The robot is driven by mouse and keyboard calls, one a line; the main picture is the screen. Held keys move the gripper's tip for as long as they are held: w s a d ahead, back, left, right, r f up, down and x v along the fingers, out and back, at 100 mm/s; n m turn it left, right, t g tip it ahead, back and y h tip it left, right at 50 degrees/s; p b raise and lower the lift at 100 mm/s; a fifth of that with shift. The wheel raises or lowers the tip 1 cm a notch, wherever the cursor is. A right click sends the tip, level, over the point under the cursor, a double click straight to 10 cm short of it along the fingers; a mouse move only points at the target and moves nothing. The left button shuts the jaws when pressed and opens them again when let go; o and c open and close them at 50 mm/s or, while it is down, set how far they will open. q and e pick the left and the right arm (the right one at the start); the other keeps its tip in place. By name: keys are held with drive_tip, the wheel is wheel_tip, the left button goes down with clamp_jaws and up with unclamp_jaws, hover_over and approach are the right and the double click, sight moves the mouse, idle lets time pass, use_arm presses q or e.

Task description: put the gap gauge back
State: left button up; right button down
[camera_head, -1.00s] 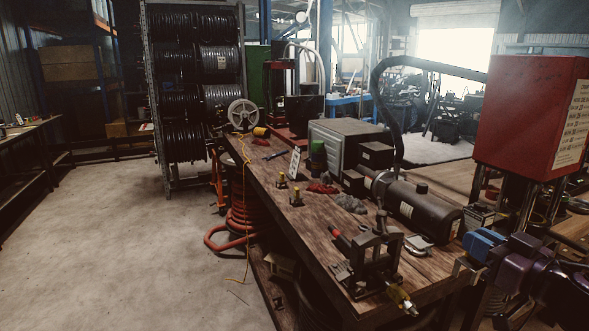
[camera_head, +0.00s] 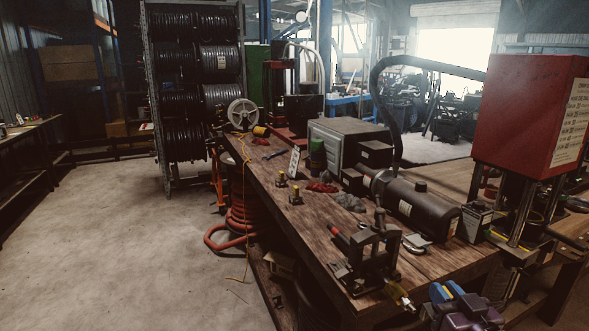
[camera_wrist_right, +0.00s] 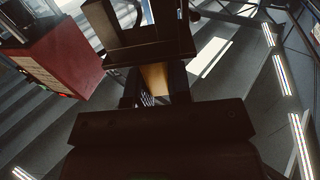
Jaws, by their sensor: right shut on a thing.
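My right gripper (camera_head: 460,306), with blue and purple parts, is low at the right of the head view, just off the near end of the bench and right of the vise-like fixture. In the right wrist view the dark fingers (camera_wrist_right: 155,75) are shut on a small tan piece (camera_wrist_right: 155,80), which I take to be the gap gauge. Most of it is hidden between the fingers, and in the head view I cannot make it out. My left gripper is not in view.
The red press (camera_head: 525,115) stands at right. Floor at left is clear.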

drive_tip(key=s+a+f+m+h, duration=0.1)
drive_tip(key=s+a+f, duration=0.2)
drive_tip(key=a+f, duration=0.3)
drive_tip(key=shift+a+f+h, duration=0.4)
drive_tip(key=shift+a, duration=0.05)
drive_tip(key=shift+s+a+r, duration=0.1)
drive_tip(key=shift+r, duration=0.05)
idle(1.6)
